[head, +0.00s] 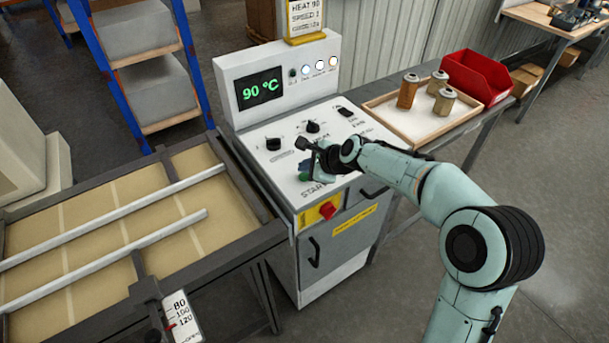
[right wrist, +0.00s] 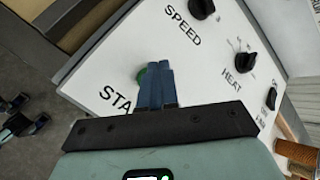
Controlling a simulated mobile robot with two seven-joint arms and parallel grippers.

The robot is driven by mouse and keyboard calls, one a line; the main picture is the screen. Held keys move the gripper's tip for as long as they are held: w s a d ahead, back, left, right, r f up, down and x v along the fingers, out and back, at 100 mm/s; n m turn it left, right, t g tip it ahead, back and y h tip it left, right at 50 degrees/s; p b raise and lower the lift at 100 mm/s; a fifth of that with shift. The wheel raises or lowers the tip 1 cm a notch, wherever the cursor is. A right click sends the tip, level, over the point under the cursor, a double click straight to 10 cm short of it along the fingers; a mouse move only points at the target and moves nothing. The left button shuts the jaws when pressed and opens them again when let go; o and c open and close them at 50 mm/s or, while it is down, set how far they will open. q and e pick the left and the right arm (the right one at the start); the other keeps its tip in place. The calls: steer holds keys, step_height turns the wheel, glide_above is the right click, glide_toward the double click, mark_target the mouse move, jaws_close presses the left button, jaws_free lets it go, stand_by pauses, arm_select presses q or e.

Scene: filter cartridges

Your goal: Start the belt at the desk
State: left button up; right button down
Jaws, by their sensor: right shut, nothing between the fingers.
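The control desk (head: 238,110) has a sloped white top and a display (head: 262,87) reading 90 °C in green. The green start button (right wrist: 141,78) sits above the START lettering in the right wrist view, partly hidden behind my fingers. My right gripper (head: 308,165) is over the desk top at this button. Its blue fingers (right wrist: 155,88) are shut and empty; I cannot tell whether they touch the button. The SPEED knob (right wrist: 201,8) and HEAT knob (right wrist: 240,61) lie beyond the fingers. The belt (head: 110,215) lies left of the desk.
A red knob (head: 327,210) on a yellow plate is on the desk front. A tray (head: 397,128) with cartridges and a red bin (head: 478,75) stand on the right table. Rails (head: 110,215) cross the belt. Open floor lies at the right.

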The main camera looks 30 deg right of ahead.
stand_by(0.7)
arm_select(q)
steer(key=shift+s+f, duration=0.1)
steer(key=shift+f, duration=0.15)
arm_select(e)
steer(key=shift+f, duration=0.4)
